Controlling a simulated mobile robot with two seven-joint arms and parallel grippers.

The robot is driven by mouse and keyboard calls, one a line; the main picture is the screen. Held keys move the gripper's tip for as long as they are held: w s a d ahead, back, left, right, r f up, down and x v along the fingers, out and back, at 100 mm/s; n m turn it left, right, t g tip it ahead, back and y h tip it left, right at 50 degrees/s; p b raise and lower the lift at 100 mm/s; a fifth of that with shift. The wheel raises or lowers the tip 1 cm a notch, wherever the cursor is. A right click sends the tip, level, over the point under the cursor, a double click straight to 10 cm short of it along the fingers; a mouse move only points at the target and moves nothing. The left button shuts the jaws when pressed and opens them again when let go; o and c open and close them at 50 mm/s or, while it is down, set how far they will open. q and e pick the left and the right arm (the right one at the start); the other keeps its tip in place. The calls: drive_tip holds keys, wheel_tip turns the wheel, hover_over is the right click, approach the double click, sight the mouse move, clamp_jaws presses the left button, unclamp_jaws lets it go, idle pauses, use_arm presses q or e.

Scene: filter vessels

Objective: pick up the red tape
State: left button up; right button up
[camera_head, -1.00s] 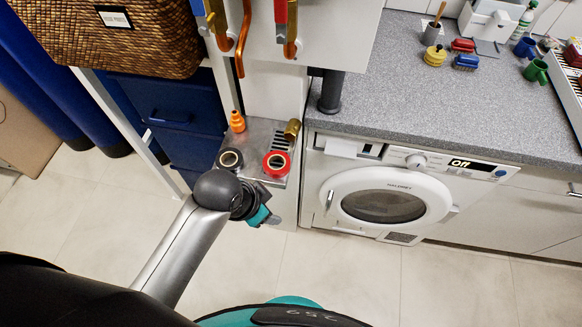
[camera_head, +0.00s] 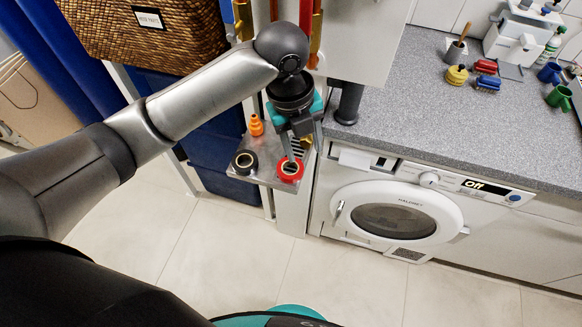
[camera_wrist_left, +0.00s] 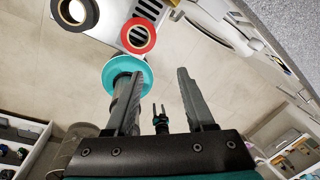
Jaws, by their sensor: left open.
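The red tape (camera_head: 290,170) is a ring lying flat at the front right corner of a small metal shelf (camera_head: 262,172). It also shows whole in the left wrist view (camera_wrist_left: 138,35), beyond the fingertips and left of the gap between them. My left gripper (camera_head: 304,150) is over the shelf, just above and behind the tape in the head view, with its fingers apart and empty. In the left wrist view its fingers (camera_wrist_left: 160,74) stand wide apart. A small dark two-pronged gripper, apparently my right one (camera_wrist_left: 160,108), shows far behind them, prongs apart.
A black tape ring (camera_head: 245,162) lies left of the red one, with an orange nozzle-like piece (camera_head: 256,126) behind it. Upright pipes (camera_head: 305,20) and a dark post (camera_head: 349,102) stand close to the gripper. The grey counter (camera_head: 420,120) and washing machine (camera_head: 400,215) are on the right.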

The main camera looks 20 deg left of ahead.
use_arm(q)
drive_tip(key=w+a+r+m+y, duration=0.1)
drive_tip(key=w+a+r+m, duration=0.1)
drive_tip(key=a+r+m, duration=0.25)
drive_tip(key=b, duration=0.1)
hover_over(281, 166)
drive_tip(key=shift+g+y, duration=0.3)
drive_tip(key=shift+g, duration=0.1)
drive_tip(key=f, duration=0.9)
drive_tip(key=shift+d, duration=0.25)
drive_tip(key=f, duration=0.5)
drive_tip(key=shift+a+f+b, duration=0.3)
drive_tip(key=shift+b, duration=0.05)
clamp_jaws()
